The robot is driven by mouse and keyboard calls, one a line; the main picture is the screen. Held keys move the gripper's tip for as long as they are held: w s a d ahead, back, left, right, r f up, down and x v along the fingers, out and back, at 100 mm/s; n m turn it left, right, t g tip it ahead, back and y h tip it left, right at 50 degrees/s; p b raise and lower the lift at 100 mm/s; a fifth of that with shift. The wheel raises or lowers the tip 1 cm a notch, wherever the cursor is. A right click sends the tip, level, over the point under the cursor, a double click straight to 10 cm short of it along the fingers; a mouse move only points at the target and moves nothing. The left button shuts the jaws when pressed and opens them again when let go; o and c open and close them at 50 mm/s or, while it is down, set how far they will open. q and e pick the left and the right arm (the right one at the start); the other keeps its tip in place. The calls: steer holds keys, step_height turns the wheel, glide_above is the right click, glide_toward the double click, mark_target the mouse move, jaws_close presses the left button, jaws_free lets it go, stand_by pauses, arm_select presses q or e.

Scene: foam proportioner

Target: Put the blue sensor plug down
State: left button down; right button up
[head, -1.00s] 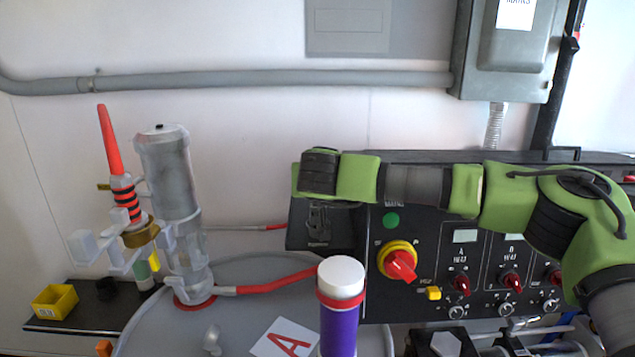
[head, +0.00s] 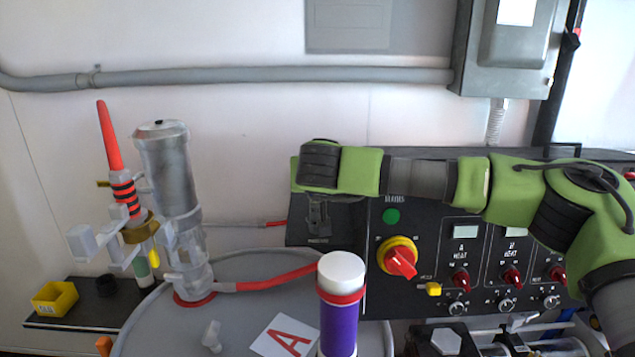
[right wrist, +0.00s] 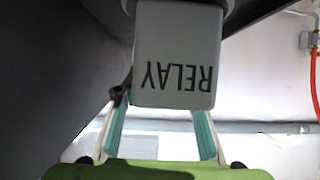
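I cannot make out the blue sensor plug in either view. My left gripper is not in view. In the head view my green and black right arm reaches across the control panel from the right; its gripper is not shown there. In the right wrist view the two pale teal fingers of my right gripper (right wrist: 160,130) stand apart at their bases. A grey box marked RELAY (right wrist: 177,55) covers their tips, so I cannot see whether they hold anything.
The control panel (head: 413,222) has a red and yellow knob (head: 400,260). A purple cylinder with a white cap (head: 339,318) stands in front. A metal pump (head: 170,180) rises from the grey drum (head: 250,265). A small yellow bin (head: 54,299) sits on a dark shelf at left.

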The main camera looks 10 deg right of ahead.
steer(key=b+v, duration=0.2)
steer(key=v, duration=0.8)
steer(key=shift+s+f+b, duration=0.1)
steer(key=shift+b, duration=0.3)
steer(key=shift+s+r, duration=0.25)
steer(key=shift+s, duration=0.1)
steer(key=shift+f, duration=0.1)
